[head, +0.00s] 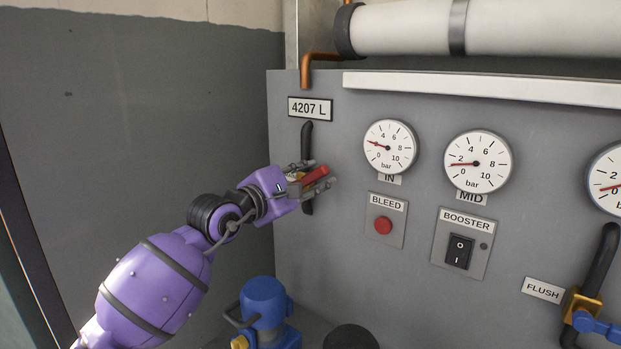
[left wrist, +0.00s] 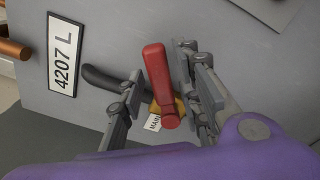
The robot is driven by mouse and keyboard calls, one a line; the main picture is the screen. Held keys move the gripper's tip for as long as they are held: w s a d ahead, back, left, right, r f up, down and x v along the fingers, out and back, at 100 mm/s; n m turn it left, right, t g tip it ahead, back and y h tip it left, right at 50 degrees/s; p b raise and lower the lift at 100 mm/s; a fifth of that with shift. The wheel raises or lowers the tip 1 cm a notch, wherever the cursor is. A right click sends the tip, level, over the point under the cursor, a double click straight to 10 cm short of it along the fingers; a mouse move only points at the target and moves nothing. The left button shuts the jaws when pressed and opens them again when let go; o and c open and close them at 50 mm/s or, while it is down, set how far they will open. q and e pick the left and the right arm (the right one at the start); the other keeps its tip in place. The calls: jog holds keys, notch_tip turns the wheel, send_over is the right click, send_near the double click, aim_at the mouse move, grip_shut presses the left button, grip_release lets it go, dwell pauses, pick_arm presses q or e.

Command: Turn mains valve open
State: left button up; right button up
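The mains valve has a red lever handle (head: 315,175) on a dark vertical pipe (head: 307,136) below the 4207 L plate. The handle lies across the pipe in the head view. In the left wrist view the red handle (left wrist: 158,85) stands between the fingers of my left gripper (left wrist: 155,90), with a brass valve body and a partly hidden tag reading "MAIN" behind it. My left gripper (head: 312,178) is around the handle, its fingers apart with small gaps beside it. The right gripper is not in view.
The grey panel carries dial gauges (head: 390,147), a red BLEED button (head: 383,225) and a BOOSTER switch (head: 459,251). A FLUSH valve with a blue lever (head: 597,327) is at the lower right. A blue pump-like unit (head: 264,304) stands below my left arm.

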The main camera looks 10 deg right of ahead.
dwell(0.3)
pick_arm(q)
jog(key=v, duration=1.2)
jog(key=shift+c, duration=0.4)
